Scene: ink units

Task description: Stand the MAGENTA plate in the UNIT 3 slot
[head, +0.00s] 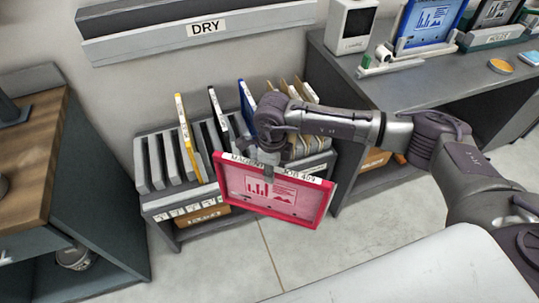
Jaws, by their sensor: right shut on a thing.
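My right gripper (269,172) is shut on the top edge of the magenta plate (245,196). The plate is a pink-red framed panel with a white label strip on top and printed graphics on its face. It hangs slightly tilted in front of the slotted rack (157,192), apart from the slots as far as I can see. A yellow plate (187,138), a black plate (218,115) and a blue plate (246,98) stand in the rack. Its left slots look empty. The small slot labels are too small to read, so I cannot tell which slot is UNIT 3. My left gripper is not in view.
A wooden-topped bench (38,165) stands at the left. A grey counter (420,90) with framed panels and a white device (350,25) is at the right. Several tan panels stand in the rack's right part, partly behind my arm. A DRY shelf (150,42) is on the wall.

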